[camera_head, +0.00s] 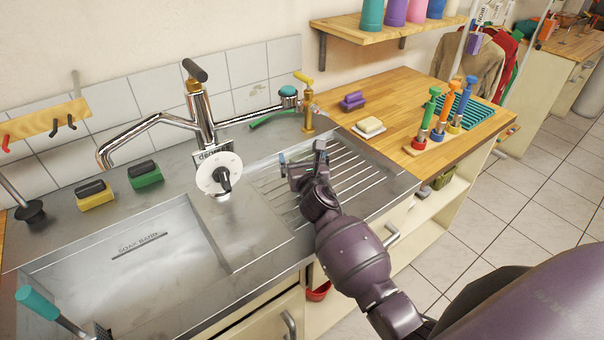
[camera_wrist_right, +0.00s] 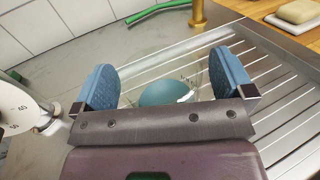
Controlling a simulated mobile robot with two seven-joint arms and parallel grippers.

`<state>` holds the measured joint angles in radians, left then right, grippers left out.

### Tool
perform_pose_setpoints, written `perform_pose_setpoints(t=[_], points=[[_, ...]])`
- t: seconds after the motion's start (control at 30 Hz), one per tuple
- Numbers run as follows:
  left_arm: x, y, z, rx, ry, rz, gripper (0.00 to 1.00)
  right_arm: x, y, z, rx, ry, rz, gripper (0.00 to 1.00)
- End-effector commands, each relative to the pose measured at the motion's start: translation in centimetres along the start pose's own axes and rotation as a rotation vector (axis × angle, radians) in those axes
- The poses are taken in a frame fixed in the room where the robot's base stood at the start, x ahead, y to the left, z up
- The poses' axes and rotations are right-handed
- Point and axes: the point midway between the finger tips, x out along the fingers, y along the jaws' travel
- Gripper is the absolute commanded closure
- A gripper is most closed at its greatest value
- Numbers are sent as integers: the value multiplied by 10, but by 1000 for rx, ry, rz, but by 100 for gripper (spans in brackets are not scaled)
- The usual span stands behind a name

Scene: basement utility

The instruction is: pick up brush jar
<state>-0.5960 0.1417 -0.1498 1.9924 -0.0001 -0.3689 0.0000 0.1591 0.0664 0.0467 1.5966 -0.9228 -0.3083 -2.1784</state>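What looks like the brush jar (camera_wrist_right: 165,92), a clear rounded vessel with teal inside or on it, shows in the right wrist view just beyond my right gripper, over the ribbed drainboard. My right gripper (camera_wrist_right: 165,82) is open, with its blue-padded fingers apart on either side of the jar's outline. I cannot tell whether either finger touches it. In the head view, my right gripper (camera_head: 304,163) is low over the drainboard (camera_head: 354,178), and I cannot make out the jar there. My left gripper is not in view.
The faucet (camera_head: 200,105) and white dial (camera_head: 219,175) stand left of the gripper. A brass tap (camera_head: 307,108) stands behind it. Soap (camera_head: 370,125) and colored-handled tools (camera_head: 440,115) sit on the wooden counter at right. The sink basin (camera_head: 150,270) is at left.

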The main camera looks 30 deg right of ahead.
Motion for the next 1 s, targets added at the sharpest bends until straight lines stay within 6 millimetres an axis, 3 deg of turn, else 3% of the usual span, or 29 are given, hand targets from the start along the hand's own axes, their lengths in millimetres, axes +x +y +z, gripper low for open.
perform_pose_setpoints(t=[0.07,0.57,1.0], points=[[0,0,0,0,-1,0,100,0,0,0,0,0,0,12],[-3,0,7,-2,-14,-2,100,0,0,0,0,1,0,89],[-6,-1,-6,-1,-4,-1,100,3,-2,12,1,-5,1,89]])
